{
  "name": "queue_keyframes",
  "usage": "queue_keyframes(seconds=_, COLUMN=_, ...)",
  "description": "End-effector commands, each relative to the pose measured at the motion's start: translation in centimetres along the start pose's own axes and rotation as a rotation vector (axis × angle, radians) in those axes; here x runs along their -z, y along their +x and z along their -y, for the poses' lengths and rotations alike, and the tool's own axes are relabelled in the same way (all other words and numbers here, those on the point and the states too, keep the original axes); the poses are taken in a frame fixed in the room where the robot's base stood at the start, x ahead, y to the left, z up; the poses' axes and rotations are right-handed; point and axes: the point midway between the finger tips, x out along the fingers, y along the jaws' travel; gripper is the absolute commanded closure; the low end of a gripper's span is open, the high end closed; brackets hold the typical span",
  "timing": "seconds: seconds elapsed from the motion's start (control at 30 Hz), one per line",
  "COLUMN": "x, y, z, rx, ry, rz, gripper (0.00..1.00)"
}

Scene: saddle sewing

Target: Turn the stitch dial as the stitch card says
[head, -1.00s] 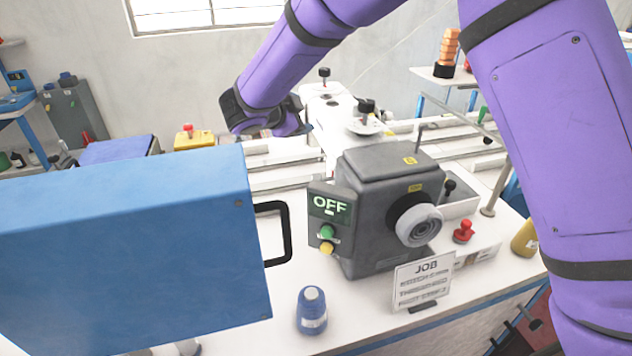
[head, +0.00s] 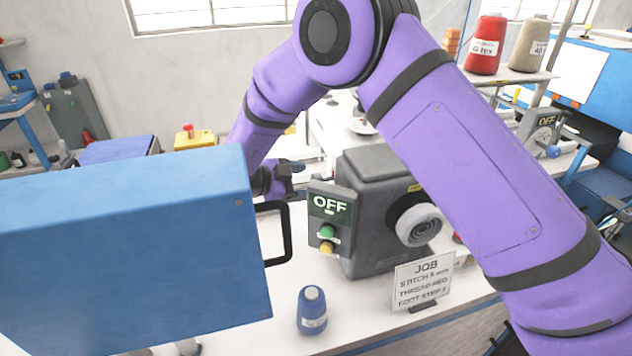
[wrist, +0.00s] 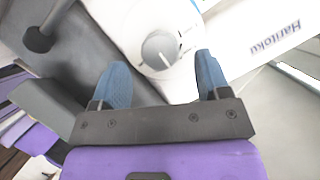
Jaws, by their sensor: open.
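The stitch dial (wrist: 160,51) is a round grey knob on a white machine face, with small marks around its right side. My gripper (wrist: 160,60) is open, its two blue fingers on either side of the dial in the picture; I cannot tell whether they touch it. In the head view my gripper (head: 287,170) is behind the blue box, left of the grey motor housing, and the dial is hidden there. The job card (head: 423,284) stands at the table's front; its lines name stitch, thread red and foot step, but the stitch number is too small to read surely.
A blue box with a black handle (head: 275,235) fills the left front. A dark round-ended lever (wrist: 38,38) is near the dial.

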Motion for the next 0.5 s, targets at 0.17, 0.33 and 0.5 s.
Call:
queue_keyframes(seconds=0.17, x=0.0, y=2.8, z=0.0, rx=-0.001, ry=0.001, rz=-0.001, gripper=0.30)
queue_keyframes(seconds=0.33, x=0.0, y=4.2, z=0.0, rx=0.000, ry=0.000, rz=0.000, gripper=0.30)
queue_keyframes(seconds=0.5, x=0.0, y=4.6, z=0.0, rx=0.001, ry=0.001, rz=0.001, gripper=0.30)
